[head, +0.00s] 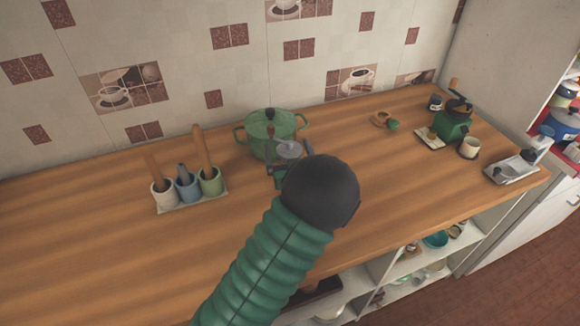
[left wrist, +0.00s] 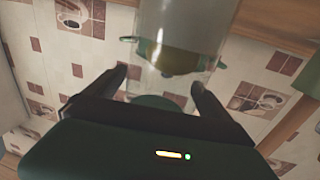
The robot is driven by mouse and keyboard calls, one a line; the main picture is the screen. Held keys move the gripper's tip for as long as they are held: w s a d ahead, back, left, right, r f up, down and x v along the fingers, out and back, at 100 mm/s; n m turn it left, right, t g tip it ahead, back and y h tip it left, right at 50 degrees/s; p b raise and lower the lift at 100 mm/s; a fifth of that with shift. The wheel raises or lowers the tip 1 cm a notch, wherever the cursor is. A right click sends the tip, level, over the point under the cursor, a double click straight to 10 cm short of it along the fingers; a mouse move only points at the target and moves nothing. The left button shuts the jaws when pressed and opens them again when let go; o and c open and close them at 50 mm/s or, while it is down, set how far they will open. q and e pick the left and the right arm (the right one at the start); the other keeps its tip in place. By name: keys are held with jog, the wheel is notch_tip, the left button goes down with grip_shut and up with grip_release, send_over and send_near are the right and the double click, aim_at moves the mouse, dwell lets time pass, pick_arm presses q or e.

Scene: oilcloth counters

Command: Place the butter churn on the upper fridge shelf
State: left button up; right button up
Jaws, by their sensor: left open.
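The butter churn, a clear glass jar (left wrist: 180,25) with a grey top (head: 289,149), stands on the wooden counter in front of a green pot. In the head view, most of it is hidden behind my left arm. My left gripper (left wrist: 158,82) is open, its two fingers on either side of the jar in the left wrist view; I cannot tell whether they touch it. A yellowish shape shows through the glass. In the head view, my dark wrist covers most of the left gripper. My right gripper is not in view. I cannot clearly make out the upper fridge shelf.
The green lidded pot (head: 259,131) is close behind the churn. A tray of utensil cups (head: 187,186) stands left. A green grinder (head: 451,122), a white cup (head: 469,148) and a grey tray (head: 511,169) stand right. Red-lined shelving (head: 570,102) shows at the right edge.

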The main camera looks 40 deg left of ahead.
pick_arm(q)
jog(key=shift+d+r, duration=0.1)
grip_shut()
dwell(0.5)
